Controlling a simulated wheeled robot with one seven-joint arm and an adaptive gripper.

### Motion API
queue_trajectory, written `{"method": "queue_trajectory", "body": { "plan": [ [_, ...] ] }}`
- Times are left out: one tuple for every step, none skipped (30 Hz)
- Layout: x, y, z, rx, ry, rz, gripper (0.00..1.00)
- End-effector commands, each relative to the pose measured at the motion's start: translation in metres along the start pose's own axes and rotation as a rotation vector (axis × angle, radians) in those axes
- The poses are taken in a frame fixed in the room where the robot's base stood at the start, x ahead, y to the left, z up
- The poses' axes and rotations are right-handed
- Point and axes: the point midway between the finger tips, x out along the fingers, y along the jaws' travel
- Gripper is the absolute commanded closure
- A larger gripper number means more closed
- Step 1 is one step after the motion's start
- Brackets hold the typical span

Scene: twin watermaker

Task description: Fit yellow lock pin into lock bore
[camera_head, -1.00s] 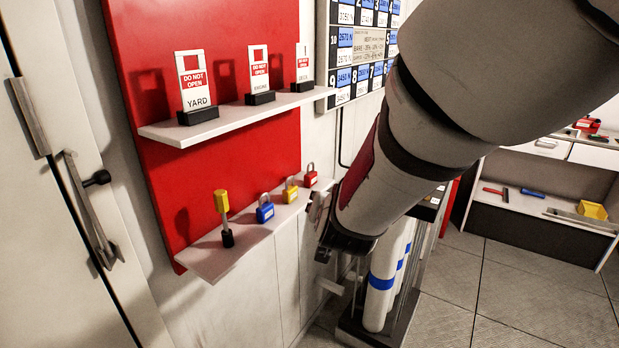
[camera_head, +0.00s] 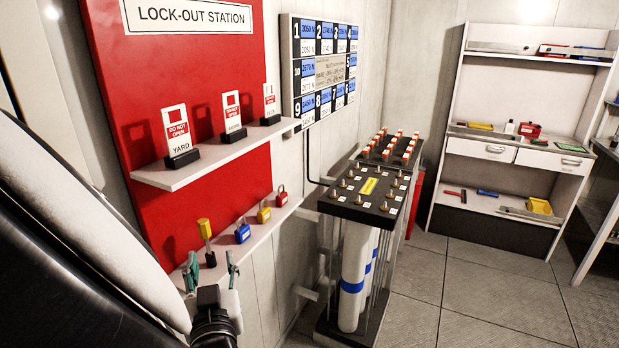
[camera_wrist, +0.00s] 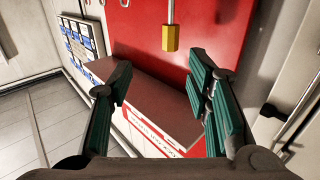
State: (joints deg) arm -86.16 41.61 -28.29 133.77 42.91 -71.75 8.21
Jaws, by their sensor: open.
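The yellow lock pin (camera_head: 204,229) stands upright at the left end of the lower shelf, its yellow head up and its shank going down to a small black base (camera_head: 210,259). In the wrist view, which is turned over, the yellow head of the pin (camera_wrist: 170,38) hangs near the top, ahead of the jaws and between them. My gripper (camera_head: 211,270) is open and empty, its green-padded fingers spread at the shelf's left end in the head view. The open fingers also show in the wrist view (camera_wrist: 162,95). I cannot make out a lock bore.
A cylinder rack (camera_head: 372,205) stands to the right. The floor beyond (camera_head: 470,290) is clear.

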Motion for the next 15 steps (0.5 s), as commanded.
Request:
{"method": "queue_trajectory", "body": {
  "plan": [
    [-0.003, -0.005, 0.002, -0.005, -0.001, -0.013, 0.55],
    [-0.003, -0.006, 0.002, -0.005, -0.001, -0.017, 0.55],
    [0.000, -0.008, 0.003, -0.005, -0.001, -0.020, 0.55],
    [0.003, -0.008, 0.003, -0.005, -0.001, -0.020, 0.55],
    [0.008, -0.008, 0.003, -0.005, -0.001, -0.020, 0.55],
    [0.015, -0.008, 0.003, -0.005, 0.000, -0.020, 0.55],
    [0.021, -0.008, 0.003, -0.005, -0.001, -0.019, 0.55],
    [0.027, -0.007, 0.003, -0.005, 0.000, -0.018, 0.55],
    [0.035, -0.008, 0.003, -0.005, 0.000, -0.019, 0.55],
    [0.041, -0.008, 0.003, -0.004, -0.001, -0.019, 0.55],
    [0.046, -0.008, 0.003, -0.005, -0.001, -0.018, 0.55],
    [0.053, -0.008, 0.003, -0.005, -0.001, -0.019, 0.55],
    [0.058, -0.008, 0.003, -0.005, -0.002, -0.019, 0.55],
    [0.063, -0.009, 0.003, -0.004, -0.001, -0.020, 0.55],
    [0.068, -0.009, 0.003, -0.004, -0.002, -0.019, 0.55]
  ]
}}
